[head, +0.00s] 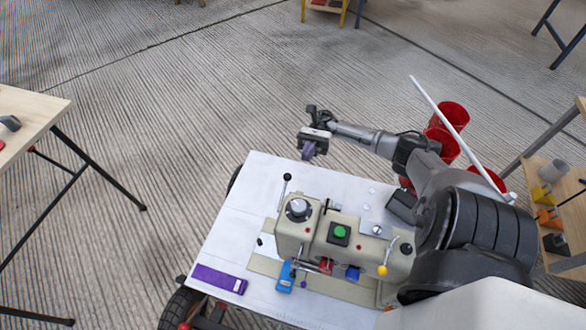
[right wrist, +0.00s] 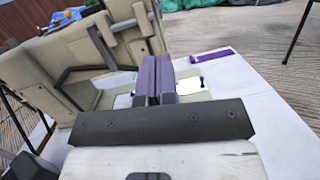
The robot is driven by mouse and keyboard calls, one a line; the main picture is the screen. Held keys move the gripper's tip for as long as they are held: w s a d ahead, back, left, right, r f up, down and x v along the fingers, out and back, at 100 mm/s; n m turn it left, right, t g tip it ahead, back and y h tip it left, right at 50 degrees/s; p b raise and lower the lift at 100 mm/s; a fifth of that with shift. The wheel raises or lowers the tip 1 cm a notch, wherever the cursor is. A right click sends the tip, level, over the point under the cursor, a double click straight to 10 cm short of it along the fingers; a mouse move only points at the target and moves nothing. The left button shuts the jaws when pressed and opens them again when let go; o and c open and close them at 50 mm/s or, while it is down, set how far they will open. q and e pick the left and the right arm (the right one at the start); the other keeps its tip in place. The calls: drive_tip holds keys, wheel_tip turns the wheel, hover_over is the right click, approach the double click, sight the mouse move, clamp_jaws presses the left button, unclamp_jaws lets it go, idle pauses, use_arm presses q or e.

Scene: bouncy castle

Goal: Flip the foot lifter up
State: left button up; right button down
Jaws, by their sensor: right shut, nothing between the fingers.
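A beige sewing-machine-like unit (head: 372,233) stands on a white-topped table (head: 262,180). It has a dial, a green button and levers. In the right wrist view its back (right wrist: 75,55) fills the left side, with a dark grey bent lever (right wrist: 80,73) on it. I cannot tell for certain whether this lever is the foot lifter. My left gripper is not in view.
A purple flat piece (head: 218,279) and a blue block (head: 285,277) lie near the front. Red buckets (head: 450,117) stand behind my right arm.

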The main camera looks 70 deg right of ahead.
approach(286, 184)
drive_tip(key=a+f, duration=0.3)
drive_tip(key=a+r, duration=0.1)
drive_tip(key=r+b, duration=0.1)
drive_tip(key=r, duration=0.1)
drive_tip(key=shift+a, duration=0.4)
drive_tip(key=shift+a+r, duration=0.1)
drive_tip(key=shift+a, duration=0.05)
